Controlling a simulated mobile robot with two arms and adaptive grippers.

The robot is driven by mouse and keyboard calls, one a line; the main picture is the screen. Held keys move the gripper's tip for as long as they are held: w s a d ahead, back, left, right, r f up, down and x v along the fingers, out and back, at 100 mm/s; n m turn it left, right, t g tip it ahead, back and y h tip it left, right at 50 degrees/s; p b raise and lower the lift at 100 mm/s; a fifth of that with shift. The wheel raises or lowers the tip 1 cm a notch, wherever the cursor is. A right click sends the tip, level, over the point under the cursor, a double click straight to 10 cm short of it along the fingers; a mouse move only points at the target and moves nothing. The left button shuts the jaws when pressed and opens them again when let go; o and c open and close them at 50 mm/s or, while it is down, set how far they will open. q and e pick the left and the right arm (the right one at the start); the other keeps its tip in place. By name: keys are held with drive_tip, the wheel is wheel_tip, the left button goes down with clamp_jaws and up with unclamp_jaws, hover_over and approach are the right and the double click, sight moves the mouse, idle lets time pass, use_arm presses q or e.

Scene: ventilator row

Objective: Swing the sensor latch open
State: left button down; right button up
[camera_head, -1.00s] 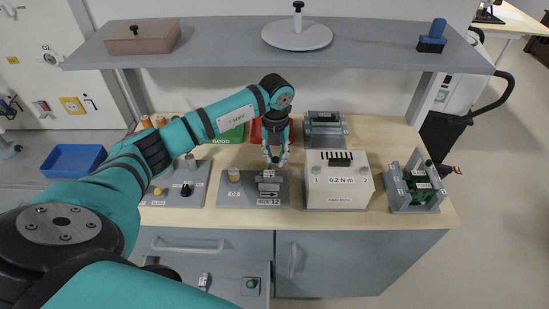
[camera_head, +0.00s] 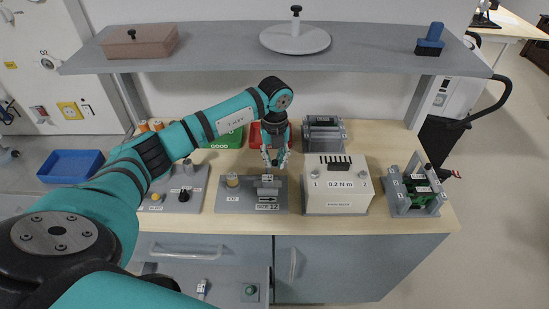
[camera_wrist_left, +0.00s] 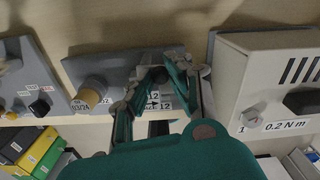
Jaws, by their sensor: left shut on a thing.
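The grey sensor plate (camera_head: 243,203) lies on the bench, marked O2 and SIZE 12 with an arrow. A tan round knob (camera_head: 232,180) stands at its left, and it also shows in the wrist view (camera_wrist_left: 92,92). A small grey latch block (camera_head: 268,184) stands on the plate's right half, above the arrow label. My left gripper (camera_head: 274,163) comes down at the rear of this block, its fingers pointing down. In the wrist view my left gripper (camera_wrist_left: 160,82) is closed on the grey latch part, whose contact is partly hidden by the fingers. My right gripper is not in view.
A cream box marked 0.2 N m (camera_head: 337,195) stands close on the right. A plate with a black knob (camera_head: 184,195) is on the left. A grey shelf (camera_head: 220,46) overhangs the bench. A green circuit-board fixture (camera_head: 416,193) is at the far right.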

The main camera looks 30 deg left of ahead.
sight(275, 161)
use_arm(q)
drive_tip(key=c, duration=1.2)
unclamp_jaws()
drive_tip(key=shift+c, duration=0.2)
drive_tip(key=shift+r, duration=3.8)
drive_tip(key=shift+d, duration=0.1)
